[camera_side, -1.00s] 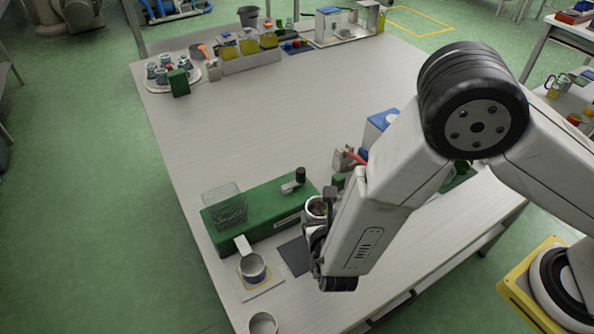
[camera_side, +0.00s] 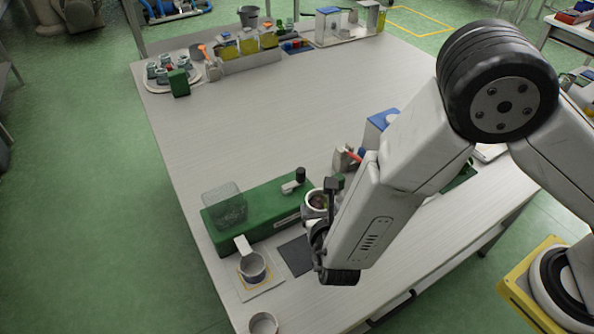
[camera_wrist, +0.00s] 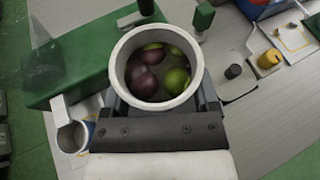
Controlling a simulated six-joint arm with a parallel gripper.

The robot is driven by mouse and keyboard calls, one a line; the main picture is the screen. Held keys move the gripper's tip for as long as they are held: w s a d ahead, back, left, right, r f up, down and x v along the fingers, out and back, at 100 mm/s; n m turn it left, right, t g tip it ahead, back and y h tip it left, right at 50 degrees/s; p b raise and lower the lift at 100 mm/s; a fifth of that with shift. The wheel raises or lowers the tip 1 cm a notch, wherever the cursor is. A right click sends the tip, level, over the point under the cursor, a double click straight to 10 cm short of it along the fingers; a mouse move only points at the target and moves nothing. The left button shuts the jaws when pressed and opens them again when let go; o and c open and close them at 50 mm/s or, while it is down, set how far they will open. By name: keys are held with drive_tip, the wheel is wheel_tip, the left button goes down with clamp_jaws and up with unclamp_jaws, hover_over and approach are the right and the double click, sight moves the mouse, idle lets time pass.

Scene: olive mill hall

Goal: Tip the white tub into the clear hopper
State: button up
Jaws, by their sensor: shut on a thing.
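The white tub (camera_wrist: 119,68) is upright in the wrist view, with several purple and green olives in it. My gripper (camera_wrist: 160,108) is shut on it, with dark fingers on either side. In the side view the tub (camera_side: 309,206) is partly hidden by my gripper (camera_side: 323,222). It is at the near right side of the green machine. The clear hopper (camera_side: 225,206) is on the left end of that machine, apart from the tub. In the wrist view the hopper (camera_wrist: 42,57) is at the upper left.
The green machine (camera_side: 262,212) has a black-knobbed lever on top. A pale cup (camera_side: 253,270) stands under its spout on a mat. Another cup (camera_side: 263,324) is at the near edge. A blue-topped box (camera_side: 380,121) stands behind my arm. The middle of the table is clear.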

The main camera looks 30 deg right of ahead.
sight(310, 207)
drive_tip(key=shift+r, duration=1.3)
drive_tip(key=shift+a+r, duration=0.1)
drive_tip(key=shift+w+a, duration=0.6)
drive_tip(key=shift+a, duration=0.3)
drive_tip(key=shift+w+a, duration=1.65)
drive_tip(key=shift+a, duration=4.3)
drive_tip(key=shift+w+a, duration=1.65)
drive_tip(key=shift+a, duration=4.3)
drive_tip(key=shift+a+f, duration=0.1)
drive_tip(key=shift+f, duration=2.55)
drive_tip(key=shift+w+d+r+m+g+y, duration=0.25)
drive_tip(key=shift+d+r+g+y, duration=0.15)
drive_tip(key=shift+r, duration=0.5)
drive_tip(key=shift+w+d+r+m+g+y, duration=0.15)
drive_tip(key=shift+d+r+g+y, duration=0.25)
drive_tip(key=shift+r, duration=0.45)
drive_tip(key=shift+w+d+r+m+g+y, duration=0.15)
drive_tip(key=shift+d+r+m+g+y, duration=0.25)
drive_tip(key=shift+r, duration=0.5)
